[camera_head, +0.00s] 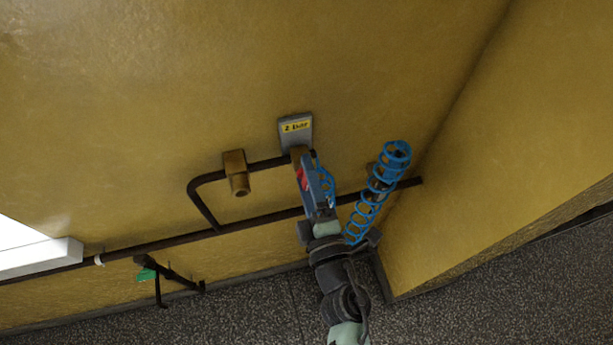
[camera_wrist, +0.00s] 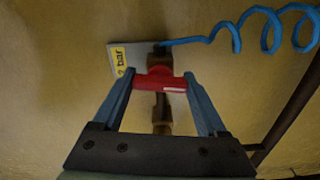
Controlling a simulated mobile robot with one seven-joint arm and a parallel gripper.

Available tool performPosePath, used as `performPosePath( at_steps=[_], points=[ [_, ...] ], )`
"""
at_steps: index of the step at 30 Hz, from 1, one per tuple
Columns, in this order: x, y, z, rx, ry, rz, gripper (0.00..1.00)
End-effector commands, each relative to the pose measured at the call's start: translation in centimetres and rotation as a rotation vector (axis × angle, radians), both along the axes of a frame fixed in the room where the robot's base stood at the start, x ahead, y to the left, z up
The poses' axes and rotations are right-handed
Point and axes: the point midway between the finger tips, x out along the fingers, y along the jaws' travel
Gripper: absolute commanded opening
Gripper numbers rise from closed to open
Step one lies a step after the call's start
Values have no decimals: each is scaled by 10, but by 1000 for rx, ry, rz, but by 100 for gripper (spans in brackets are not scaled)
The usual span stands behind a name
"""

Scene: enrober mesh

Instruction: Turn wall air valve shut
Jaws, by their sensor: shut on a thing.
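The wall air valve has a red handle (camera_wrist: 160,81) on a brass-brown body (camera_wrist: 160,61), below a grey plate with a yellow "2 bar" label (camera_head: 296,126). The plate also shows in the wrist view (camera_wrist: 119,60). My gripper (camera_wrist: 159,77) is shut on the red handle, one blue-grey finger at each end. In the wrist view the handle lies crosswise between the fingers, across the line of the pipe behind it. In the head view my gripper (camera_head: 304,165) hides most of the valve, and only a bit of red shows.
A coiled blue hose (camera_head: 372,196) hangs close to the right of my gripper. Dark pipe (camera_head: 258,221) runs along the yellow wall, with a brass fitting (camera_head: 236,174) on the left. A green-tagged valve (camera_head: 148,273) sits lower left. A wall corner stands right.

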Motion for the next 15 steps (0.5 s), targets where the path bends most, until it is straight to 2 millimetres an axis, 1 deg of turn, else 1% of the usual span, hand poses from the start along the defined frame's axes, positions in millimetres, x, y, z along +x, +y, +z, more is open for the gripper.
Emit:
performPosePath(
  at_steps=[6,15],
  points=[
    [0,0,-1,-95,-25,0,19],
    [0,0,0,-141,-37,0,19]
  ],
)
